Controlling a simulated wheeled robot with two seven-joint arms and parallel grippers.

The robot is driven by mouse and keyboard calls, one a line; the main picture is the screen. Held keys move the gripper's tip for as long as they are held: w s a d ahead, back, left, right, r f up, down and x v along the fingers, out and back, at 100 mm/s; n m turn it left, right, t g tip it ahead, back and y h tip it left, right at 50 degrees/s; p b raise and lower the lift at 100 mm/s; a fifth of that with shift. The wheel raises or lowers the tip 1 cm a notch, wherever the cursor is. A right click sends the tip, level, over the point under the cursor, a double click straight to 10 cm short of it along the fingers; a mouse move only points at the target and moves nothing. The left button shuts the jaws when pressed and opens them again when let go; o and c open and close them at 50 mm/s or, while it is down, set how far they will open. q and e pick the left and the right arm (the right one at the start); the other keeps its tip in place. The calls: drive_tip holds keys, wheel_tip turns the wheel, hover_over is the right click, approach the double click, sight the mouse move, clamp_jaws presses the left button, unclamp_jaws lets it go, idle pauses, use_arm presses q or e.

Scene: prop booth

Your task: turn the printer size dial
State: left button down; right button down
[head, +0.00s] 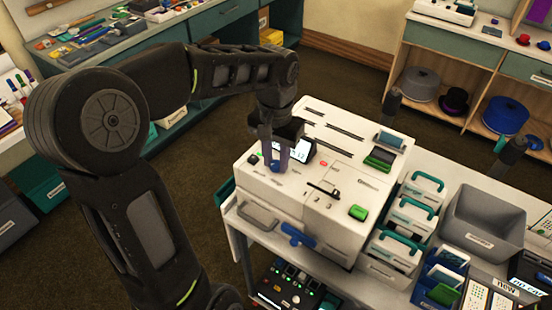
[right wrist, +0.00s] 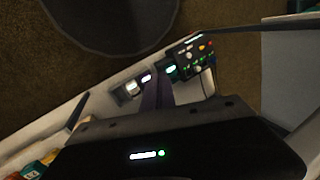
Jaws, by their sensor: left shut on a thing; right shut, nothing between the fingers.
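How far the dial is turned cannot be told. My right gripper (right wrist: 160,82) is shut and empty in the right wrist view, away from the printer top.
White bins with teal handles (head: 424,183) and a grey tub (head: 483,222) stand to the right of the printer. A blue handle (head: 297,235) juts from its front. A black button panel (head: 292,292) sits below, and also shows in the right wrist view (right wrist: 195,56).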

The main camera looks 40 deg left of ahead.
sight(276, 164)
use_arm(q)
drive_tip(key=shift+m, duration=0.7)
drive_tip(key=c, duration=1.1)
unclamp_jaws()
wheel_tip(276, 164, up, 8)
drive_tip(key=shift+f+b, duration=0.1)
drive_tip(key=shift+b, duration=0.4)
